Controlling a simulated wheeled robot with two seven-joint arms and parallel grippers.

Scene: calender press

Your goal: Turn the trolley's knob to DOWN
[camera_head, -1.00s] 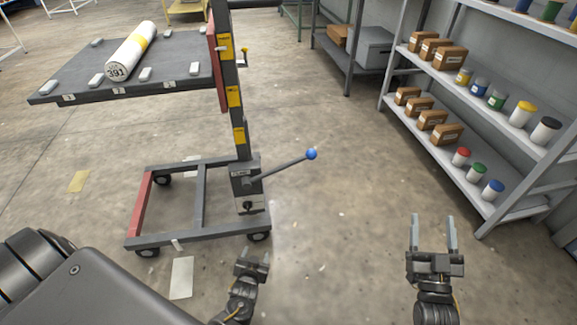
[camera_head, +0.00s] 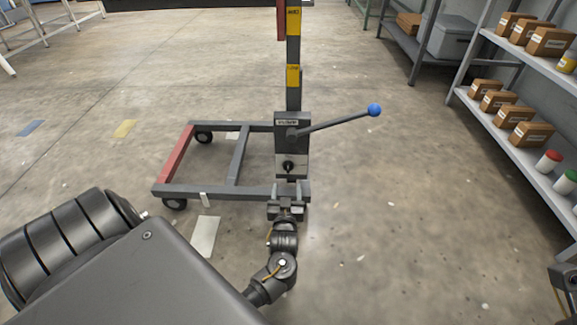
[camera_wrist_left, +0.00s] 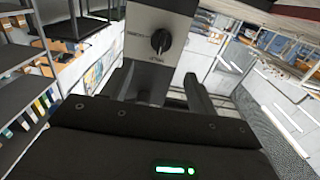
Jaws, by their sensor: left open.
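The trolley's dark round knob (camera_head: 288,166) sits on a pale plate low on the trolley's post, below the blue-tipped lever. In the left wrist view the knob (camera_wrist_left: 161,40) shows at top centre, beyond the fingers. Small labels lie beside it and below it, too small to read surely. My left gripper (camera_head: 286,190) is open and empty, just below and in front of the knob, apart from it. Its fingers (camera_wrist_left: 160,85) point toward the knob's panel. Only a piece of my right gripper (camera_head: 563,278) shows at the right edge; its fingers cannot be made out.
The trolley's grey and red base frame (camera_head: 236,160) stands on wheels around the post. The lever (camera_head: 340,121) with a blue ball juts right above the knob. Shelves (camera_head: 520,150) with boxes and jars stand at right. The floor between trolley and shelves is clear.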

